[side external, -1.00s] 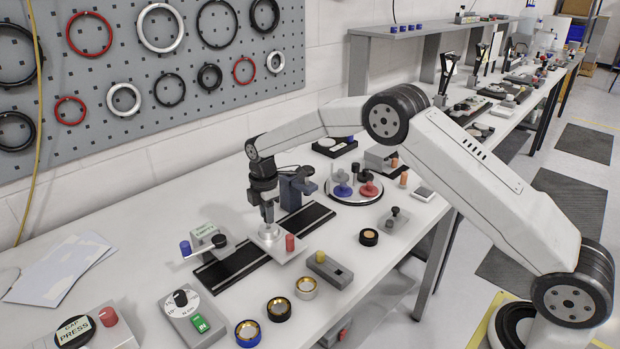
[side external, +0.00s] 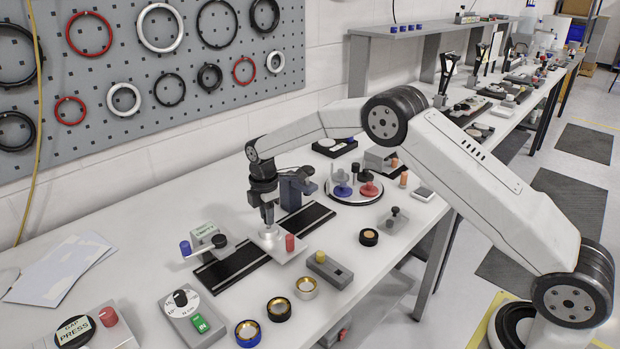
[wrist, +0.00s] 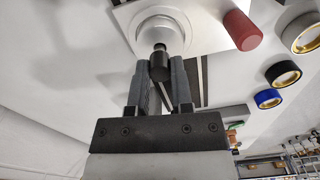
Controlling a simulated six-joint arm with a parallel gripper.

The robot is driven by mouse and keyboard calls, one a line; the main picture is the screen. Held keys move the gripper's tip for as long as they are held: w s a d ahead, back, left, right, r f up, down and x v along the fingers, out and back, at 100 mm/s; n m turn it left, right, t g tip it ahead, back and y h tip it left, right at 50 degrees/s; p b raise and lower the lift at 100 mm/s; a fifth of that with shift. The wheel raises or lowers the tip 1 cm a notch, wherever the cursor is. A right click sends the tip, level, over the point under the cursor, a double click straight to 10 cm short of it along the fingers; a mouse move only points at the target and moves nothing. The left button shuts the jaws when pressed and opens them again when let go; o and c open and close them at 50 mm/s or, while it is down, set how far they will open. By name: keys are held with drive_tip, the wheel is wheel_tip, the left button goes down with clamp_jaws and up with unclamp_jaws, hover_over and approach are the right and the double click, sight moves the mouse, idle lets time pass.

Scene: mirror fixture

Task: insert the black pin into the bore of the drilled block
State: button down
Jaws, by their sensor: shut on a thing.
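My gripper (side external: 268,220) points down just above a silver round piece (side external: 267,236) on a pale plate. In the wrist view, my gripper (wrist: 160,72) is shut on the black pin (wrist: 160,68), which stands between the two fingers. The pin's narrower end is at the middle of the silver round piece (wrist: 160,27). No separate drilled block stands out there, and the bore is hidden. I cannot tell whether the pin's end is inside it or only over it.
A red knob (side external: 290,242) stands close beside the silver piece. A dark blue fixture (side external: 297,186) stands just behind my gripper. A black rail (side external: 232,265) runs under the plate. Brass-lined rings (side external: 279,309) lie in front.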

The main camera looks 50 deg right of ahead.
drive_tip(key=shift+f, duration=0.5)
idle(0.4)
unclamp_jaws()
drive_tip(key=shift+r, duration=0.1)
idle(0.4)
drive_tip(key=shift+r, duration=3.45)
drive_tip(key=shift+s, duration=0.1)
